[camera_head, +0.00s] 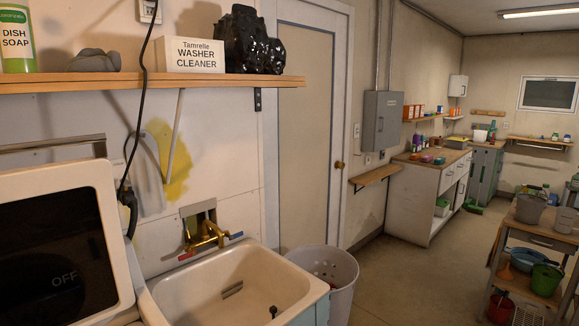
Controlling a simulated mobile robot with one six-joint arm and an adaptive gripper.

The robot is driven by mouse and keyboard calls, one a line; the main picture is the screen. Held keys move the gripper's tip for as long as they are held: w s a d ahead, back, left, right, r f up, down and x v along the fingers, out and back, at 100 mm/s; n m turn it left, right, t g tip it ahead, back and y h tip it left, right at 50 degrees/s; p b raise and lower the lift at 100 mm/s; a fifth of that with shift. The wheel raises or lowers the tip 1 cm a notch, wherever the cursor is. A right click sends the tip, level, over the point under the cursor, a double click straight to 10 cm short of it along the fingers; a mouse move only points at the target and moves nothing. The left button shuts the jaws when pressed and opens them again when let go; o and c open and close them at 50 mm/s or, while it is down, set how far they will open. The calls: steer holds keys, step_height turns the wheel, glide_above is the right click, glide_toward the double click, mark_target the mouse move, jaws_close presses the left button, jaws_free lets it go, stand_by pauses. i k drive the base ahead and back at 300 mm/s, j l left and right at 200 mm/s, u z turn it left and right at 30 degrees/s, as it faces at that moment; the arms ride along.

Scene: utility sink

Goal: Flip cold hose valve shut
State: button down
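A brass faucet (206,237) is fixed to the wall in front of a small recessed box, above the sink. A blue-coloured lever (237,236) shows on its right and a red-coloured one (186,256) on its left. Both are small in this view, and I cannot tell whether either valve is open or shut. No valve labelled as the cold hose valve is readable. My gripper is not in this view.
A white utility sink (235,277) lies below the faucet. A white machine (120,240) marked OFF stands close on the left, with a black cord (144,65) hanging beside it. A shelf (150,82) juts out above. A grey bin (331,275) stands right of the sink; floor beyond is open.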

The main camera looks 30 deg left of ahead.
mark_target(127, 183)
steer(key=i+l+u, duration=0.1)
steer(key=i+u, duration=0.2)
steer(key=i, duration=0.2)
steer(key=i+l+u, duration=0.3)
steer(key=i, duration=0.2)
steer(key=i+l+u, duration=0.2)
steer(key=i+u, duration=0.15)
steer(key=i, duration=0.15)
steer(key=i+j+u, duration=0.15)
steer(key=i+u, duration=0.35)
steer(key=i+j+u, duration=0.1)
steer(key=i+u, duration=0.2)
steer(key=u, duration=0.2)
steer(key=i+l+u, duration=0.15)
steer(key=i+u, duration=0.2)
steer(key=u, duration=0.15)
